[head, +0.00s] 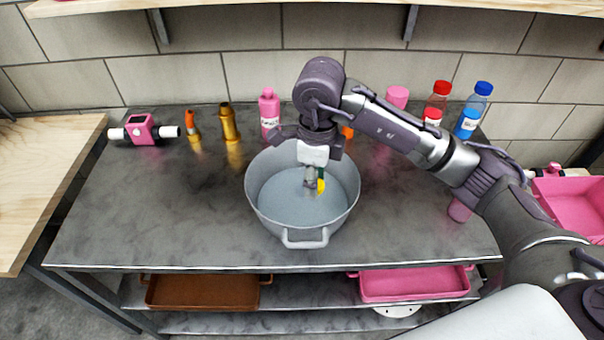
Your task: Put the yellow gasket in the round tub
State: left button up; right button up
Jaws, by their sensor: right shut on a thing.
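The round tub (302,236) is a grey metal pot-like vessel with handles, standing on the middle of the dark table. My right gripper (312,180) points down over the tub's opening. It is shut on the yellow gasket (321,185), a small yellow piece that shows at the right of the fingers. The fingers hide part of the gasket. I cannot tell how far it is above the tub's floor. My left gripper is not in view.
Behind the tub stand a pink bottle (269,113), gold (229,122) and orange (194,127) pieces, and a pink device (142,130). Red-capped (436,103) and blue-capped (473,110) bottles stand back right. A pink bin (572,203) is far right. The table's left front is clear.

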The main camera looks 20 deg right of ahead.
jog(key=m, duration=0.2)
jog(key=w+m, duration=0.1)
jog(key=m, duration=0.2)
jog(key=shift+w+a+r+m, duration=0.2)
jog(key=shift+w+r+m, duration=0.1)
jog(key=shift+w+r, duration=0.1)
notch_tip(320, 180, down, 2)
jog(key=w+m, duration=0.1)
jog(key=m, duration=0.5)
send_over(303, 217)
notch_tip(303, 217, down, 9)
jog(key=shift+s+f+b, duration=0.1)
jog(key=shift+b, duration=0.25)
notch_tip(303, 217, down, 4)
jog(key=shift+f+p, duration=0.25)
jog(key=shift+p, duration=0.05)
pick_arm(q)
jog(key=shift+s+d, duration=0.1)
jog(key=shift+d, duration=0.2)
pick_arm(e)
jog(key=shift+f, duration=0.15)
jog(key=shift+f, duration=0.15)
jog(key=o, duration=0.8)
